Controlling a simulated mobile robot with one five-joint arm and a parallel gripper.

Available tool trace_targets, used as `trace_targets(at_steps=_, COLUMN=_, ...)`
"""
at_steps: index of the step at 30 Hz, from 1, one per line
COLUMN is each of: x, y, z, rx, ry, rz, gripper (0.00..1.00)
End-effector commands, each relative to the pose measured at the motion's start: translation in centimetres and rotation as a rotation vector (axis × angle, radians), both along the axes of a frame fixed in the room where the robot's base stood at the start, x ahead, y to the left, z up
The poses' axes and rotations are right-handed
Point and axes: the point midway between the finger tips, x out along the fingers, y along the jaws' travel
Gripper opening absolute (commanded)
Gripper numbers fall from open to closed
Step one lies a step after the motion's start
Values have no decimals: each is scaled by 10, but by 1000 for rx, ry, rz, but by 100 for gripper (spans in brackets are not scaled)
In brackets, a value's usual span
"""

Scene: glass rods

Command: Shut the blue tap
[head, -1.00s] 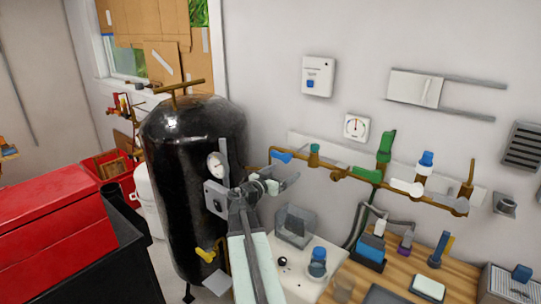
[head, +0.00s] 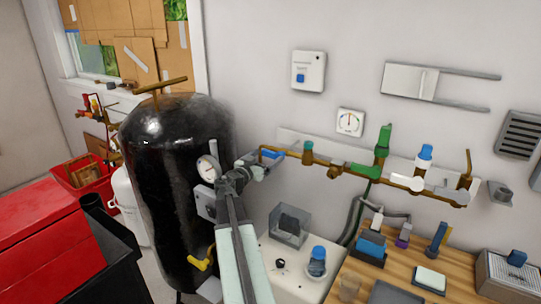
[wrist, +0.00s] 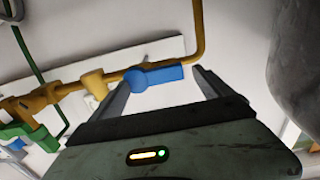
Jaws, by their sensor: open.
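The blue tap (head: 270,153) is at the left end of the brass pipe (head: 315,160) on the wall. In the wrist view its blue lever (wrist: 154,76) lies roughly along the pipe's run. My gripper (head: 260,165) is open and close to the tap, partly covering it in the head view. In the wrist view my gripper (wrist: 162,80) has one finger on each side of the lever, with nothing clamped. I cannot tell whether a finger touches the lever.
A black tank (head: 175,190) with a gauge stands close on the left of my arm. Green taps (head: 383,142) and a white lever (head: 408,181) sit further right along the pipe. A clear box (head: 289,226) and a wooden bench (head: 400,270) are below.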

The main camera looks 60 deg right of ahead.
Motion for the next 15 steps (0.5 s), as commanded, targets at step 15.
trace_targets(at_steps=15, x=-1, y=-34, z=0, rx=0, ry=0, rz=0, gripper=71)
